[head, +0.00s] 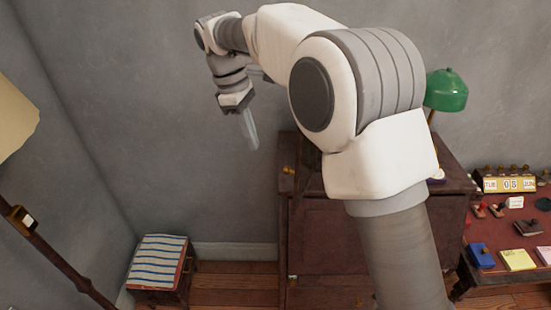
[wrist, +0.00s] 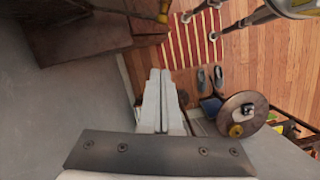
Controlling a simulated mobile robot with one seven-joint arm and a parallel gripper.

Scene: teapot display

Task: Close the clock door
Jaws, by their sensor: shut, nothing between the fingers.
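No clock or clock door can be made out for certain in either view; my arm hides part of the dark wooden furniture in the head view. My gripper (head: 253,143) is shut and empty, pointing down in the air in front of the grey wall, left of the dark reddish wooden cabinet (head: 302,240). In the wrist view my gripper's fingers (wrist: 160,76) are together with nothing between them. A dark brown wooden piece (wrist: 85,38) fills the upper left of that view, with a brass-coloured knob (wrist: 162,18) near its right end; I cannot tell whether it belongs to the clock.
A striped cushioned stool (head: 160,250) stands lower left, with a floor lamp (head: 62,255) nearer. A green lamp (head: 446,90) and a red-topped desk (head: 500,235) are at right. The wrist view shows a striped rug (wrist: 190,42), shoes (wrist: 210,78) and a round table (wrist: 240,100).

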